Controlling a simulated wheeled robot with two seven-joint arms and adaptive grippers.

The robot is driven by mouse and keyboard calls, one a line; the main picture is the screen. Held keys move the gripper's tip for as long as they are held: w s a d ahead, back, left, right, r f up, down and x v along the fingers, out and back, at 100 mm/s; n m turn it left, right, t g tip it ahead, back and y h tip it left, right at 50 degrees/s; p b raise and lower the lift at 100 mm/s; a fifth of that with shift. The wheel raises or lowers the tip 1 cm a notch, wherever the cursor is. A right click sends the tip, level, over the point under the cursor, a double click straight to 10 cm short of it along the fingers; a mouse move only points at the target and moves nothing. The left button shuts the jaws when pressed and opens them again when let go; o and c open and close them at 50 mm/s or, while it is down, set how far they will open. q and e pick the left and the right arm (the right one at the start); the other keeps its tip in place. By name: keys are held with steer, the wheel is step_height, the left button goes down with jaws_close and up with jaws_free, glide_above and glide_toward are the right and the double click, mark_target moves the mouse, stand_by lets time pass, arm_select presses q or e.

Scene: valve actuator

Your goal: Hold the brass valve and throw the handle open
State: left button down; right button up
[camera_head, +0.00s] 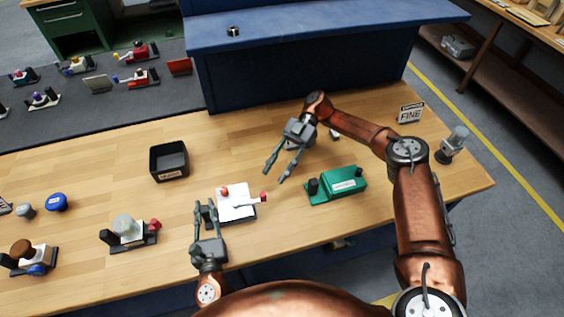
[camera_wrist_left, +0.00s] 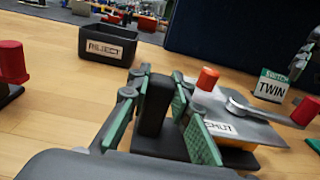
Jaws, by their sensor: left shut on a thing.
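A valve unit (camera_head: 237,203) with a white plate, an orange-red cap and a lever with a red grip sits on a dark base at the table's middle. In the left wrist view its plate (camera_wrist_left: 222,126), grey lever (camera_wrist_left: 250,108) and red grip (camera_wrist_left: 305,111) show, with a yellow-orange strip under the plate. My left gripper (camera_head: 205,207) is shut on the black upright post (camera_wrist_left: 154,105) at the unit's left end, with fingers on both sides of it. My right gripper (camera_head: 275,175) is open and empty, above and right of the unit. I cannot tell which part is brass.
A green unit (camera_head: 338,185) stands right of the valve unit. A black bin (camera_head: 169,161) marked REJECT is behind it. A unit with a grey knob (camera_head: 127,231) and one with a brown knob (camera_head: 32,257) stand to the left. A blue raised shelf (camera_head: 300,65) closes the back.

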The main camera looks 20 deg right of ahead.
steer(key=shift+v, duration=1.85)
steer(key=shift+c, duration=0.2)
